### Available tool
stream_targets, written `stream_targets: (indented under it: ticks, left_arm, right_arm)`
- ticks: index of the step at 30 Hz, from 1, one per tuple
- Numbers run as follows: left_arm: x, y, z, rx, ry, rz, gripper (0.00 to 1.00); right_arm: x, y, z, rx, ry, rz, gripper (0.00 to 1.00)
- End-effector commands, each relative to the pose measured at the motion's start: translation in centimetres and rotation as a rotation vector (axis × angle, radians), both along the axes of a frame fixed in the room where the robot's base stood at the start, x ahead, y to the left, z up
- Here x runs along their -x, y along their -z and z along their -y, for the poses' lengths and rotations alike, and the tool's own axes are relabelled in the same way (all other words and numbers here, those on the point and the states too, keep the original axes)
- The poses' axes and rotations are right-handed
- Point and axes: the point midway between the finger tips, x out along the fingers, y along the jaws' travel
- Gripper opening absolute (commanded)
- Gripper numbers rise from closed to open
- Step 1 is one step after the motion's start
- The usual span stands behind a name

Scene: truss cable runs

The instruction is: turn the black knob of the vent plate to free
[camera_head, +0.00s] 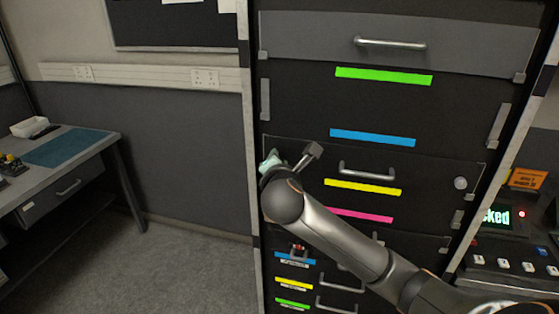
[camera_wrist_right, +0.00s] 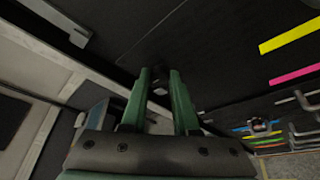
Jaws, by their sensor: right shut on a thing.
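The dark vent plate (camera_head: 430,178) appears to be the rack panel with a bar handle and a yellow strip. My right gripper (camera_head: 268,162) is at its left end, and my wrist hides that part in the head view. In the right wrist view my gripper (camera_wrist_right: 158,76) has its two green fingers shut on the small black knob (camera_wrist_right: 159,70) at the panel face. The knob is dark on dark, so its turn angle cannot be read. A round silver knob (camera_head: 461,183) is at the panel's right end. My left gripper is not in view.
Other rack panels lie above and below, with a top bar handle (camera_head: 390,43) and coloured strips. Lower handles (camera_head: 340,283) stick out below my forearm. A lit control box (camera_head: 505,218) is at right. A workbench (camera_head: 85,150) stands at left, with open floor between.

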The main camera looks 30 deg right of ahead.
Motion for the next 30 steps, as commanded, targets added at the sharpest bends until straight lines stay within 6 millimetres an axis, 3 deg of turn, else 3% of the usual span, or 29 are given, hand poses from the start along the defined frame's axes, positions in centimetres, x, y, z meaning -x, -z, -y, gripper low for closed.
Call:
stream_targets:
  ticks: [20, 21, 28, 30]
  left_arm:
    - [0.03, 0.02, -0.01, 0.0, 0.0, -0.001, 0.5]
    - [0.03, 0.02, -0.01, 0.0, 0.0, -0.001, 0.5]
    - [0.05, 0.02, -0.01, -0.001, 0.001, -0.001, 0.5]
    - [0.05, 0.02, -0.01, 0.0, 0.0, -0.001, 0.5]
  right_arm:
    - [-0.02, 0.12, -0.07, 0.041, 0.0, -0.052, 0.0]
    - [-0.02, 0.13, -0.08, 0.041, 0.0, -0.052, 0.32]
    - [-0.02, 0.06, -0.05, 0.041, 0.0, -0.05, 0.58]
    - [-0.03, 0.05, -0.05, 0.04, 0.0, -0.049, 0.59]
